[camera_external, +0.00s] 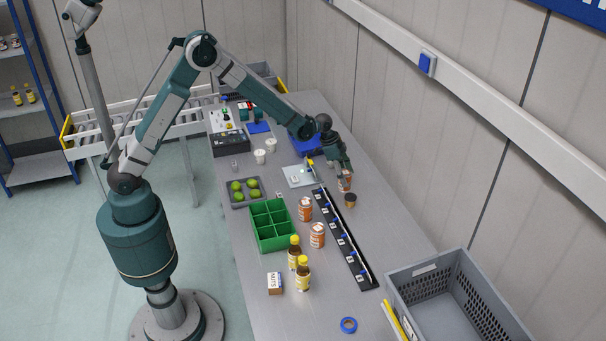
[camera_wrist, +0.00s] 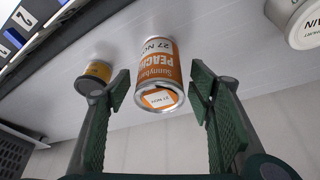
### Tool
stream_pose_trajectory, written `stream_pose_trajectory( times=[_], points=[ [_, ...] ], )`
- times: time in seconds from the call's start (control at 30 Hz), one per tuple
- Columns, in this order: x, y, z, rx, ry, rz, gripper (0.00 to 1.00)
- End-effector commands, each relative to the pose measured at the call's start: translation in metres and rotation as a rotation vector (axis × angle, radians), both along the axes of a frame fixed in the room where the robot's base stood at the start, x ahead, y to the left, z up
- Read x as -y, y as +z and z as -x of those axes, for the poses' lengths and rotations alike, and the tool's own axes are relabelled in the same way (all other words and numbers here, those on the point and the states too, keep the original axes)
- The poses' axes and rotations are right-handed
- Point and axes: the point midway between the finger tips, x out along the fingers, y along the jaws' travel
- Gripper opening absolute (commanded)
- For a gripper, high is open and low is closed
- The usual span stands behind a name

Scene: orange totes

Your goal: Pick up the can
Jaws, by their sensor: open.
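An orange and white can with a peach label (camera_wrist: 158,62) stands between the two green fingers of my gripper (camera_wrist: 160,80) in the wrist view. The fingers are open, with a gap visible on each side of the can. In the external view my gripper (camera_external: 343,171) is low over the right side of the table, and the can (camera_external: 346,182) shows just below it, partly hidden.
A small dark jar (camera_external: 350,200) stands close to the can; it also shows in the wrist view (camera_wrist: 97,75). A black numbered strip (camera_external: 343,238) runs alongside. A green divided bin (camera_external: 271,225), two yellow-capped bottles (camera_external: 303,275) and a grey crate (camera_external: 425,268) are nearer the camera.

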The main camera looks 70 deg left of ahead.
Motion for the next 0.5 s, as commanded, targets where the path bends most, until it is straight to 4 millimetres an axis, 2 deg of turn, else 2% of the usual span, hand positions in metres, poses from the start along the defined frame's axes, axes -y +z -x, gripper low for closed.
stream_pose_trajectory(
  times=[0.47, 0.5],
  points=[
    [0.0001, 0.0001, 0.0000, 0.000, 0.000, 0.000, 0.53],
    [0.0001, 0.0001, 0.0000, 0.000, 0.000, 0.000, 0.48]
  ],
)
